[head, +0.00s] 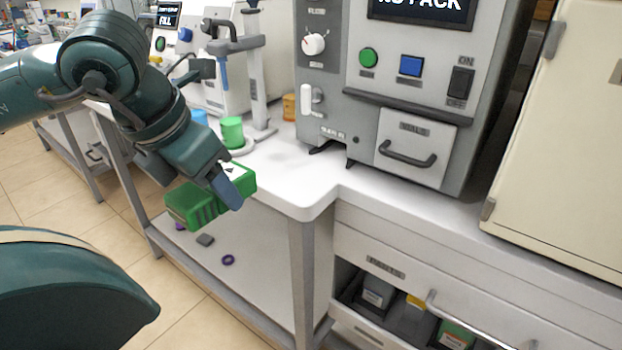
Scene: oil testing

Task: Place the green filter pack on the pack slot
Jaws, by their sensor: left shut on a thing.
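The green filter pack (196,205) is a green box with ribbed sides and a white label on top. My left gripper (228,192) is shut on it and holds it in the air, off the left edge of the white worktop. One finger shows across the pack's near right side; the other finger is hidden. A grey machine (378,118) stands on the worktop to the right, with a screen reading "NO PACK". I cannot tell which part is the pack slot. My right gripper is not in view.
A green cup (232,132) stands by a grey stand (256,75) behind the pack. An orange container (290,107) is beside the machine. An open drawer (385,308) holds several packs below the worktop (300,178), whose front corner is clear. A cream cabinet (560,150) closes the right.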

